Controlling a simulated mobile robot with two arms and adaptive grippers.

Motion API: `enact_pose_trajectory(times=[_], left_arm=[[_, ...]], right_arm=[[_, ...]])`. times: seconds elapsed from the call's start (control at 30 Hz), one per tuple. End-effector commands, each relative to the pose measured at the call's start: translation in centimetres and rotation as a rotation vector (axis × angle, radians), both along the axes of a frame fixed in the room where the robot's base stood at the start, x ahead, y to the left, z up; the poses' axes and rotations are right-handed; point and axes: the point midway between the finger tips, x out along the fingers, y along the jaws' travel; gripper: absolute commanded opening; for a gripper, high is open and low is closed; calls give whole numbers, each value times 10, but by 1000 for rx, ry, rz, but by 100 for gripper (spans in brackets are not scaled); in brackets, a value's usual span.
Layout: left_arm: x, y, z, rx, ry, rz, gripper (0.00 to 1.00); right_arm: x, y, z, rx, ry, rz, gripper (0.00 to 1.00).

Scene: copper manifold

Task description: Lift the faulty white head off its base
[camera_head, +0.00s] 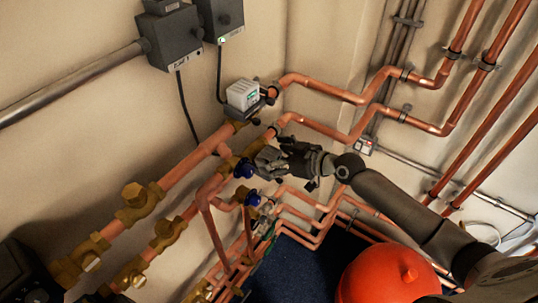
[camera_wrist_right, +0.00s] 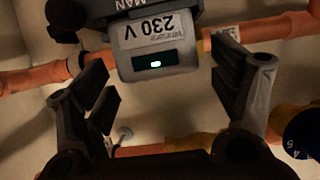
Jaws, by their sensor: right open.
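The white head (camera_head: 243,94) is a small pale box with a green mark, seated on its dark base (camera_head: 262,103) on the upper copper pipe. In the right wrist view the head (camera_wrist_right: 156,46) looks grey, reads "230 V" upside down, and has a lit display. The dark base also shows there, marked "MAN" (camera_wrist_right: 130,8). My right gripper (camera_head: 262,160) is below the head in the head view. In the wrist view its open fingers (camera_wrist_right: 165,85) frame the head left and right, with gaps on both sides and nothing held. My left gripper is not seen.
Copper pipes (camera_head: 325,91) run beside the head. Blue-capped valves (camera_head: 244,169) sit near the right gripper, and brass valves (camera_head: 140,200) lie lower left. Grey boxes (camera_head: 172,38) with hanging cables are on the wall above. A red-orange vessel (camera_head: 385,275) stands below my right arm.

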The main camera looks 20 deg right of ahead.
Motion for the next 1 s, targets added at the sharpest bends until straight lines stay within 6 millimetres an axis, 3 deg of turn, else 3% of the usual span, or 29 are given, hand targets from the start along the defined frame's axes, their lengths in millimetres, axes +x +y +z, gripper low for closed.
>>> enact_pose_trajectory(times=[0.2,0.47,0.9,1.0], left_arm=[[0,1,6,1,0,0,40],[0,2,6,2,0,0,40],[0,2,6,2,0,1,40],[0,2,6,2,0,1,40]], right_arm=[[12,10,-6,1,0,0,82],[13,11,-7,-1,-1,0,82],[13,11,-7,0,0,0,26],[14,11,-6,1,-3,-1,23]])
